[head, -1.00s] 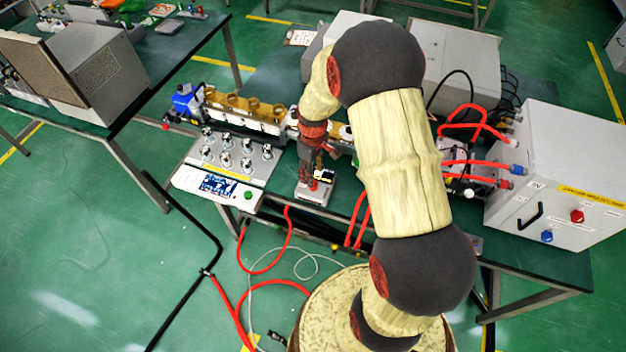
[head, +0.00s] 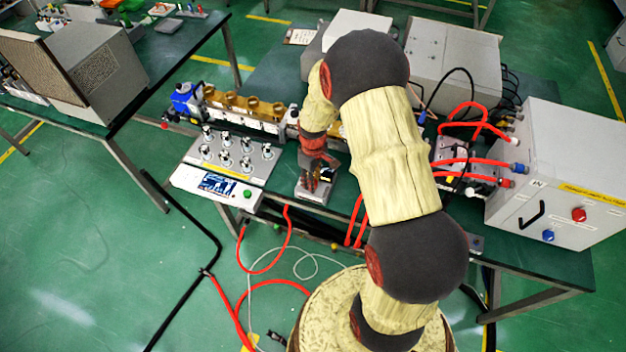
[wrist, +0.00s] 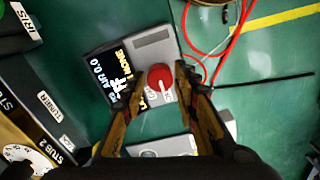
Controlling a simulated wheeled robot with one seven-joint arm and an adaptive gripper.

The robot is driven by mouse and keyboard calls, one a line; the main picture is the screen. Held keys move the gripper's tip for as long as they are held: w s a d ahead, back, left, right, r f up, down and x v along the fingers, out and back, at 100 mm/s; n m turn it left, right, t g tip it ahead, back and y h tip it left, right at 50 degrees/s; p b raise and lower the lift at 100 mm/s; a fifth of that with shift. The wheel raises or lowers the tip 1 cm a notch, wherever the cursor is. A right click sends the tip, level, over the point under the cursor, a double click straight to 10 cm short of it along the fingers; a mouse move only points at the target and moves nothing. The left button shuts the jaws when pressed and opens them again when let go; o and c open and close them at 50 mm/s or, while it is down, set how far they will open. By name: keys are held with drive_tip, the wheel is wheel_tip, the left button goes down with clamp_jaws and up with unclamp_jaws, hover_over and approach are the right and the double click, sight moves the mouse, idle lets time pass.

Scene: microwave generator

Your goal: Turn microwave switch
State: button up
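The switch is a red round knob (wrist: 160,77) with a pale pointer line, on a small grey box (wrist: 152,45) with a lit display. In the wrist view, my gripper (wrist: 162,70) has its fingers apart, one on each side of the knob, with the tips close to its edges. I cannot tell whether they touch it. In the head view, my gripper (head: 312,182) points down over the grey box (head: 318,196) near the table's front edge. It hides most of the knob there.
A panel with several metal knobs (head: 226,162) stands left of the box. A brass-coloured waveguide (head: 235,103) runs behind. Red hoses (head: 357,218) hang at the table front. A large grey cabinet (head: 560,170) with red and blue buttons stands right. Green floor lies ahead.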

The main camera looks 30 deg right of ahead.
drive_tip(key=c, duration=0.6)
clamp_jaws()
drive_tip(key=shift+m, duration=0.3)
drive_tip(key=m+p, duration=0.1)
drive_tip(key=m, duration=1)
drive_tip(key=shift+m, duration=0.3)
drive_tip(key=o, duration=1)
unclamp_jaws()
